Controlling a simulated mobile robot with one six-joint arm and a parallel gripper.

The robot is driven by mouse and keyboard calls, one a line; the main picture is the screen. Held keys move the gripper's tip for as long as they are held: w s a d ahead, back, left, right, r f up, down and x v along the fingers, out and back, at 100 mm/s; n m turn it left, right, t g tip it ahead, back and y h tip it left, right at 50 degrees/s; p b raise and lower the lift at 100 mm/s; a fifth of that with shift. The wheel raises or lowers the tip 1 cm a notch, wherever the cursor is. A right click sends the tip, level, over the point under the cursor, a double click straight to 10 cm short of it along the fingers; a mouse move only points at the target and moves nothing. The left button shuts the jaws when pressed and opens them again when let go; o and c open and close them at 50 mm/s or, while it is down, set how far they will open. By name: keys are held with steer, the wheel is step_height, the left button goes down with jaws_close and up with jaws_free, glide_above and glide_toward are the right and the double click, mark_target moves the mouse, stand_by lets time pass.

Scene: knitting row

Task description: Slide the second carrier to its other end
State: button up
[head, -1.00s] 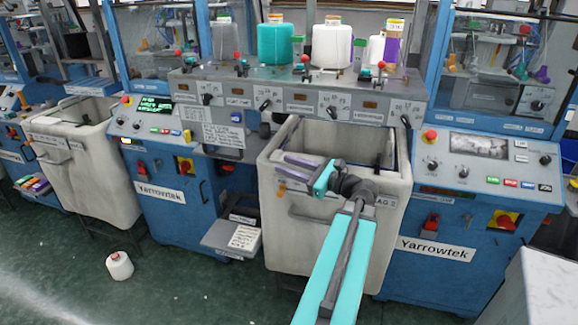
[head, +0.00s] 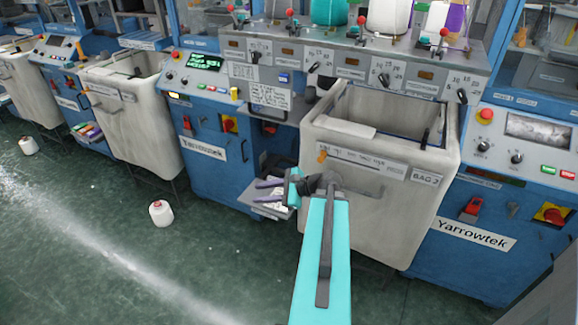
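A grey panel (head: 345,60) runs across the knitting machine, with several black knobs or levers on its front. One of these levers (head: 314,67) is second from the left. Small red-balled pieces stand along the panel's top, one of them second from the left (head: 290,12). I cannot tell which of these parts is the second carrier.
A white fabric bin (head: 375,190) stands below the panel, close to my arm. Another bin (head: 130,120) stands left. A white yarn cone (head: 161,213) lies on the green floor. Yarn cones (head: 388,16) stand above the panel.

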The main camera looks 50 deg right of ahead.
steer(key=s+a+f+n+g+y, duration=0.25)
steer(key=a+f+n+g, duration=0.8)
steer(key=a+f, duration=1.4)
steer(key=s+a+f+n+g+h, duration=0.3)
steer(key=s+a+f+n, duration=0.3)
steer(key=s+n, duration=0.2)
steer(key=s+a+f+n+g+h, duration=0.4)
steer(key=s+a+f+n, duration=0.2)
steer(key=s, duration=0.5)
steer(key=shift+s+a+n, duration=0.25)
steer(key=shift+n, duration=0.8)
steer(key=shift+f+h, duration=0.1)
steer(key=shift+h, duration=0.15)
